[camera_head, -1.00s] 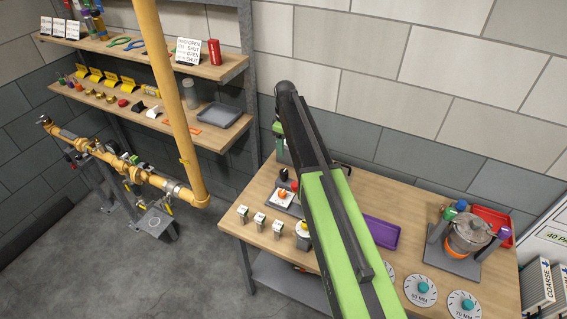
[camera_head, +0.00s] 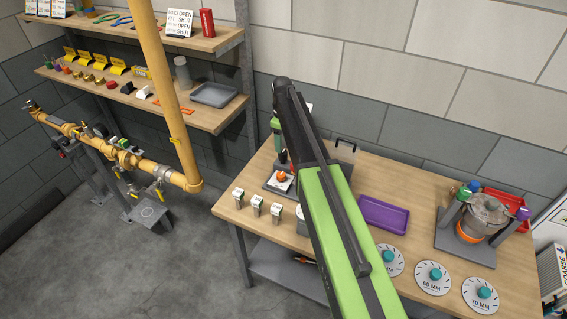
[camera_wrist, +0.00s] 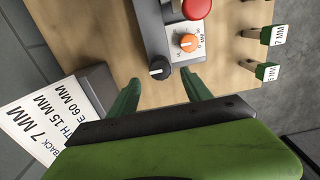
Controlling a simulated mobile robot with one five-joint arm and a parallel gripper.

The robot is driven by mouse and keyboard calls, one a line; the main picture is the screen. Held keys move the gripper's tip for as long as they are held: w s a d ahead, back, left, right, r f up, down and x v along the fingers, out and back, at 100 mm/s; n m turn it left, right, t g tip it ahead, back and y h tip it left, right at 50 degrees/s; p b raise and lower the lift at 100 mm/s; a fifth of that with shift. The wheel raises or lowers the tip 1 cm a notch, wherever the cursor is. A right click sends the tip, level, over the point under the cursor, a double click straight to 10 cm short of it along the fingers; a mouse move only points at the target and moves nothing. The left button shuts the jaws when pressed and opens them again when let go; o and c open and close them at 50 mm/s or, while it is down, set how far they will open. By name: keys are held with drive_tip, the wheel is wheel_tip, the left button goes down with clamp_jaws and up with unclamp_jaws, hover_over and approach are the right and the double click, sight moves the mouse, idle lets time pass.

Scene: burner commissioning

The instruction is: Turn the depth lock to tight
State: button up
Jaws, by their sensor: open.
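A black knob (camera_wrist: 160,67) with a pale pointer mark sits on a grey housing in the wrist view. It looks like the depth lock, but no label on it can be read. Beside it is an orange dial (camera_wrist: 187,42) on a white plate marked in MM, also seen in the head view (camera_head: 281,177). A red button (camera_wrist: 196,8) is above the dial. My gripper (camera_wrist: 161,86) is open and empty, its green fingers apart, with the black knob just beyond and between the tips. In the head view my arm hides the gripper.
A card (camera_wrist: 42,118) with printed sizes stands on a grey block at left in the wrist view. Several labelled bits (camera_head: 257,205) stand along the bench's front edge. A purple tray (camera_head: 383,215) and numbered discs (camera_head: 434,277) lie to the right. Yellow gas pipe (camera_head: 160,85) stands left.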

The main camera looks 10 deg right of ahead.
sight(283, 152)
wheel_tip(283, 152, down, 7)
drive_tip(key=b, duration=0.5)
drive_tip(key=shift+r, duration=0.25)
drive_tip(key=shift+c, duration=0.5)
clamp_jaws()
